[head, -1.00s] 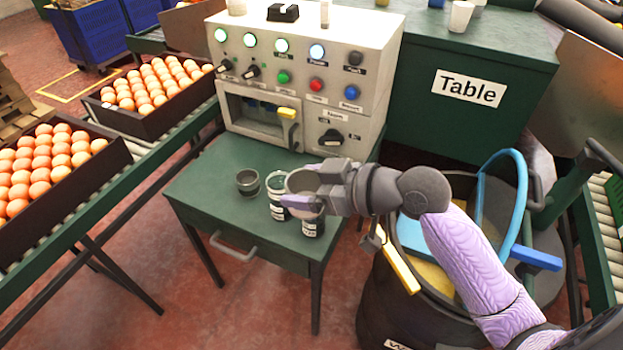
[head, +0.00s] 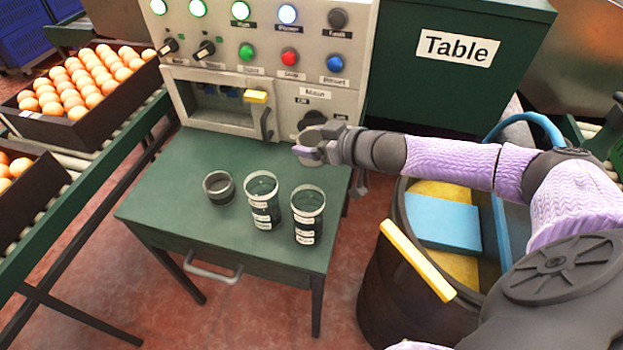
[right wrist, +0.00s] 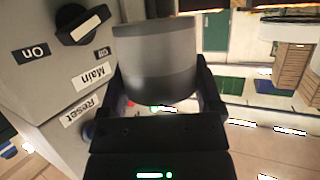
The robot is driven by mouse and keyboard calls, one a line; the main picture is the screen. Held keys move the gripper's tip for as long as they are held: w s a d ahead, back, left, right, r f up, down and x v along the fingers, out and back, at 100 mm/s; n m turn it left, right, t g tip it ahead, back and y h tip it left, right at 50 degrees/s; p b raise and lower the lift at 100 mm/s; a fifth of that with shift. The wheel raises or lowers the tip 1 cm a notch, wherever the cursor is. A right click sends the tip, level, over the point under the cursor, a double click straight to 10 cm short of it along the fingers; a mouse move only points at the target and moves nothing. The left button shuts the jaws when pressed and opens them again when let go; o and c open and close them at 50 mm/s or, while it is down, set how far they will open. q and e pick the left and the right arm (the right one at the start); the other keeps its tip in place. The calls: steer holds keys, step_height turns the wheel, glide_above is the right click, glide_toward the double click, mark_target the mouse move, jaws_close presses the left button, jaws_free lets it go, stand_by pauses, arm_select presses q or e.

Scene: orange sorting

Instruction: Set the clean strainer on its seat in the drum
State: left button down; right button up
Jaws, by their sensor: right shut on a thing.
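My right gripper (head: 318,148) is shut on a grey cylindrical cup-like piece (head: 305,155), which looks like the strainer. It is held in front of the machine's lower right panel, above the back right of the green table. In the right wrist view the grey cylinder (right wrist: 155,62) sits between both fingers (right wrist: 165,90), near the Main switch. Its inside is hidden, so I cannot tell whether it is clean. A dark round barrel (head: 375,275), possibly the drum, stands right of the table. No strainer seat is recognisable. My left gripper is out of view.
A short dark cup (head: 218,187) and two labelled dark jars (head: 264,208) (head: 308,218) stand on the green table (head: 180,215). The machine (head: 290,75) rises behind. The barrel has a blue block (head: 443,222) inside and a yellow bar (head: 416,260) at its rim.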

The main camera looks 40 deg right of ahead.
step_height(320, 180, down, 10)
steer(key=b, duration=0.6)
steer(key=shift+r, duration=0.2)
steer(key=shift+f, duration=0.2)
steer(key=o, duration=1)
steer(key=shift+o, duration=0.2)
